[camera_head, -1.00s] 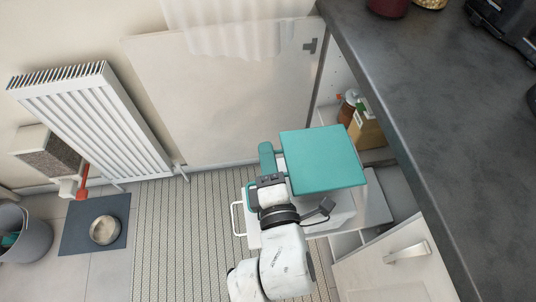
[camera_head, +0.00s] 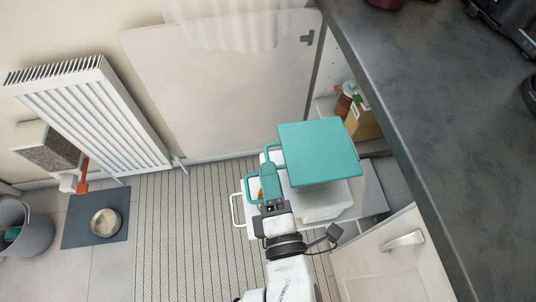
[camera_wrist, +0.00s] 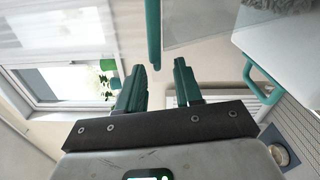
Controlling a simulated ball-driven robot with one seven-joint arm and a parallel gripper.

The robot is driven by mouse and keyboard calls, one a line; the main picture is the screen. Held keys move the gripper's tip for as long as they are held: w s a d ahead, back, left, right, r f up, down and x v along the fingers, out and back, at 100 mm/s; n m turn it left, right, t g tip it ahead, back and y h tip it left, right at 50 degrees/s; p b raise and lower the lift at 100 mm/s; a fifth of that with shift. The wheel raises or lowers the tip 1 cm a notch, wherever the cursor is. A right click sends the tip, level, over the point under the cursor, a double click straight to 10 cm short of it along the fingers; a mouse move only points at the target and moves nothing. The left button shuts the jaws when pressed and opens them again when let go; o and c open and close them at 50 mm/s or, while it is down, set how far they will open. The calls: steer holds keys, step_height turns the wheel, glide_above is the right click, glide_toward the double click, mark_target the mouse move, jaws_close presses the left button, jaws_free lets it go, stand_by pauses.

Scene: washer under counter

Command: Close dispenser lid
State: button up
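The flat teal lid (camera_head: 318,153) is raised above a white container (camera_head: 325,203) in the head view. In the wrist view a narrow teal strip (camera_wrist: 153,35), apparently the lid seen edge-on, ends near the gap between my fingertips. My gripper (camera_head: 268,178) is just left of the lid. The wrist view shows its two teal fingers (camera_wrist: 158,70) apart, with nothing clearly held between them. Whether a finger touches the lid cannot be told. The lid's hinge is not clearly visible.
A pulled-out unit with a white handle (camera_head: 236,210) lies under the lid. The dark counter (camera_head: 440,110) runs along the right, above a cabinet door (camera_head: 390,265). Boxes and jars (camera_head: 360,115) stand inside. A radiator (camera_head: 95,115) is at left; patterned floor (camera_head: 185,230) is clear.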

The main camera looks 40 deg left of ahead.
steer(key=shift+v, duration=2.15)
steer(key=shift+f, duration=0.1)
